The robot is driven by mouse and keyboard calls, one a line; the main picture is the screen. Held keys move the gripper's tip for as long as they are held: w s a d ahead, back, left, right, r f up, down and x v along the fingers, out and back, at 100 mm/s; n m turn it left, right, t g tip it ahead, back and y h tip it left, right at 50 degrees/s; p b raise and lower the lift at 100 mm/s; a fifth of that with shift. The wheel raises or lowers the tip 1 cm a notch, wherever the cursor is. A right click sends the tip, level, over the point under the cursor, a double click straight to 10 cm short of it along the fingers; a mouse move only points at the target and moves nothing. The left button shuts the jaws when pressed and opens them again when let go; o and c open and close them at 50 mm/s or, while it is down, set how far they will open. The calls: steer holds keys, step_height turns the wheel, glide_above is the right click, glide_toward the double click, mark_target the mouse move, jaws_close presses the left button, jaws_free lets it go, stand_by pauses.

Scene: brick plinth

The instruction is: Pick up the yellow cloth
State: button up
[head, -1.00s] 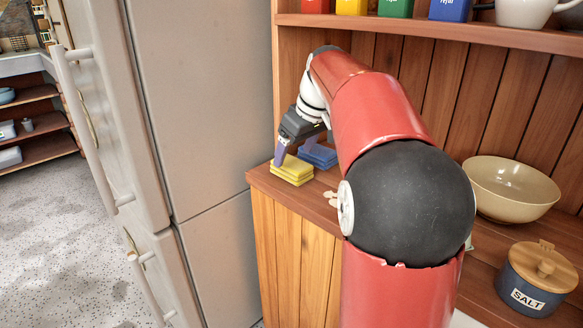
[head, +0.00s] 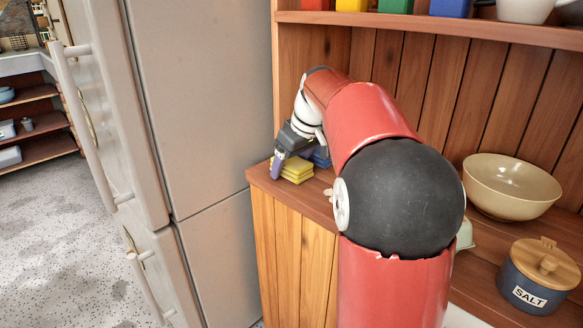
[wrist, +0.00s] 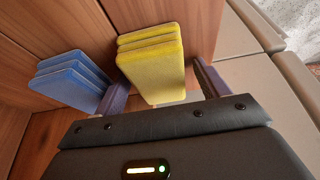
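The yellow cloth (head: 298,172) is a stack of folded yellow pieces on the wooden counter near its left end. In the wrist view the yellow cloth (wrist: 151,58) stands out between the two purple fingers of my gripper (wrist: 160,90). The fingers are spread wide, one on each side of the stack, with a visible gap to the right finger. In the head view my gripper (head: 284,162) is low at the stack and partly covers it. Whether the fingers touch the cloth is hidden there.
A blue cloth stack (wrist: 70,79) lies close beside the yellow one, near the left finger. The counter (head: 262,176) ends by the fridge (head: 200,110). A beige bowl (head: 510,187) and a salt jar (head: 537,275) stand to the right. A shelf (head: 430,27) hangs above.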

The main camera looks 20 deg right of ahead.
mark_target(290, 162)
steer(key=c, duration=1)
steer(key=shift+o, duration=0.2)
steer(key=shift+r, duration=0.6)
steer(key=r, duration=0.2)
steer(key=shift+s+a+r, duration=0.3)
steer(key=shift+a, duration=0.05)
steer(key=s+a+b, duration=0.2)
steer(key=s+a, duration=0.9)
steer(key=a, duration=0.1)
steer(key=shift+s+a, duration=0.3)
